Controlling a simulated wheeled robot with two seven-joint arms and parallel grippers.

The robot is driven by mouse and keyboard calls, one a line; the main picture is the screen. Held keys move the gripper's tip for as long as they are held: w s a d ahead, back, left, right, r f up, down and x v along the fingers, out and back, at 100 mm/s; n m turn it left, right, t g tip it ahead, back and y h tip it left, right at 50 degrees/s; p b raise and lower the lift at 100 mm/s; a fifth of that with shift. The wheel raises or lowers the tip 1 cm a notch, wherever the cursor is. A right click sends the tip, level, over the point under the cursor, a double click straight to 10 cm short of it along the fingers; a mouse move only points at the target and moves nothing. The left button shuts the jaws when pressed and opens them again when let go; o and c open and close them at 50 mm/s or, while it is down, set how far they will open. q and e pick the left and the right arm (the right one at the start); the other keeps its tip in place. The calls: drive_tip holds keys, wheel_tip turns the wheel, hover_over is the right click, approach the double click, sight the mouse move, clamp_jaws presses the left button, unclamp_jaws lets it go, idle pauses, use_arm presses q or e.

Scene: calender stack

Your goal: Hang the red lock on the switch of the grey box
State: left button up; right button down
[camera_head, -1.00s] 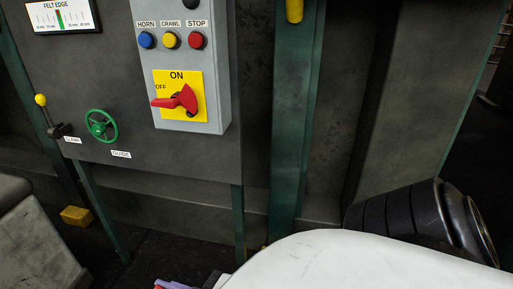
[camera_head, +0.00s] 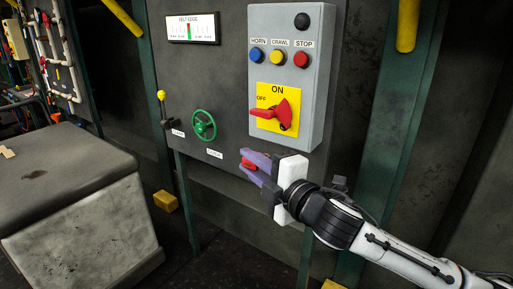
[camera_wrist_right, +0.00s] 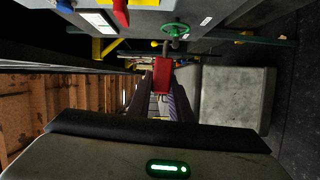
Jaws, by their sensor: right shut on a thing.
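The grey box (camera_head: 312,110) is mounted on a dark panel in the head view. Its red switch (camera_head: 276,113) sits on a yellow plate marked ON and OFF, with the handle pointing left. My right gripper (camera_head: 252,163), with purple fingers, is below and a little left of the switch, apart from it. It is shut on the red lock (camera_head: 249,165), which is mostly hidden by the fingers there. In the right wrist view the red lock (camera_wrist_right: 162,75) shows between the fingertips. The switch also shows at the top of that view (camera_wrist_right: 121,12). My left gripper is not in view.
A green handwheel (camera_head: 204,125) and a yellow-knobbed lever (camera_head: 162,108) stick out left of the grey box. A big grey block (camera_head: 75,200) stands at the lower left. A yellow pipe (camera_head: 408,25) is at the upper right.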

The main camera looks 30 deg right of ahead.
drive_tip(key=shift+n+h, duration=0.3)
drive_tip(key=shift+n, duration=0.1)
drive_tip(key=d+r, duration=0.1)
drive_tip(key=w+d+r, duration=0.1)
drive_tip(key=r, duration=0.1)
drive_tip(key=shift+d+r, duration=0.1)
drive_tip(key=shift+r, duration=0.2)
drive_tip(key=shift+w+d+p, duration=0.1)
drive_tip(key=shift+w+d, duration=0.15)
drive_tip(key=shift+d, duration=0.35)
drive_tip(key=shift+w+d+p, duration=0.15)
drive_tip(key=shift+w+d, duration=0.1)
drive_tip(key=shift+d, duration=0.35)
drive_tip(key=shift+w+d+p, duration=0.1)
drive_tip(key=shift+w+d, duration=0.15)
drive_tip(key=shift+d, duration=0.35)
drive_tip(key=c, duration=2.4)
unclamp_jaws()
drive_tip(key=shift+c, duration=0.2)
clamp_jaws()
drive_tip(key=shift+w+d+p, duration=0.2)
drive_tip(key=shift+w+d, duration=0.05)
drive_tip(key=shift+d, duration=0.3)
drive_tip(key=shift+w+d+p, duration=0.15)
drive_tip(key=shift+w+d, duration=0.05)
drive_tip(key=shift+d, duration=0.35)
